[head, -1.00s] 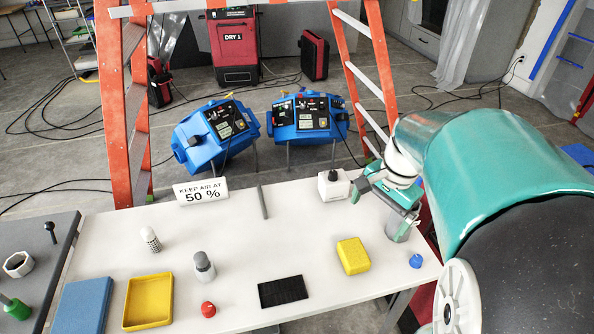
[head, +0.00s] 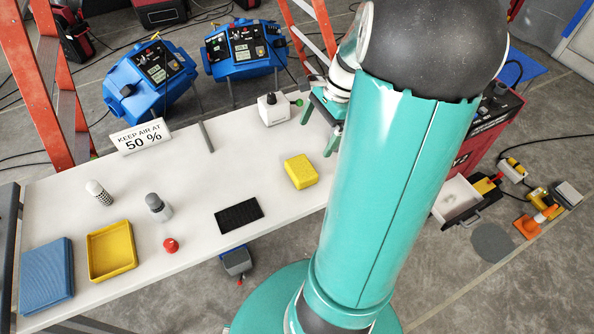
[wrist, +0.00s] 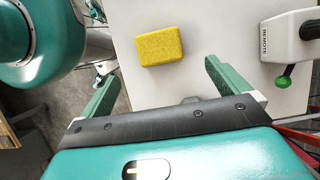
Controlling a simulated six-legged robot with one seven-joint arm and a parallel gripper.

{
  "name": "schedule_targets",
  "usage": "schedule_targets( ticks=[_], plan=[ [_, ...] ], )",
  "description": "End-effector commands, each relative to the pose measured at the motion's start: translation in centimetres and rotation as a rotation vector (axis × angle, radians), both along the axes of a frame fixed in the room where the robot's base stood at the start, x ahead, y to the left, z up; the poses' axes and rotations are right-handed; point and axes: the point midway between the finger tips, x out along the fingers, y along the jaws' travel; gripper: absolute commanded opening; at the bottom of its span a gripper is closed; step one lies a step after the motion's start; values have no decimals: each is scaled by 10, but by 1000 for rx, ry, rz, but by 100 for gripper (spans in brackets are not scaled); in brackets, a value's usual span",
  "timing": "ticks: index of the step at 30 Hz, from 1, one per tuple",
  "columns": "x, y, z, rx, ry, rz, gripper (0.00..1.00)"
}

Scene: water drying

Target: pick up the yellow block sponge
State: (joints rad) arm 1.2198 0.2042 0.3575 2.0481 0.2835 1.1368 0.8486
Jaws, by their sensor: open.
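The yellow block sponge (head: 301,171) lies flat on the white table, toward its right end. It also shows in the wrist view (wrist: 160,45), beyond and between my open fingers. My gripper (head: 320,125) is open and empty above the table's right end, up and to the right of the sponge and apart from it. In the wrist view my two green fingers (wrist: 157,85) are spread wide with nothing between them.
A white box (head: 273,110) with a green knob stands behind the sponge, near my gripper. The table around the sponge is clear.

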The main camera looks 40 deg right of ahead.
Motion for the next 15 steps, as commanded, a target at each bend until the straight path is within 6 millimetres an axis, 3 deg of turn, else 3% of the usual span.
schedule_targets(
  ticks=[9, 15],
  plan=[
    [5, 22, -56, 4, 1, 0, 100],
    [7, 28, -71, 1, 1, 0, 100]
  ],
)
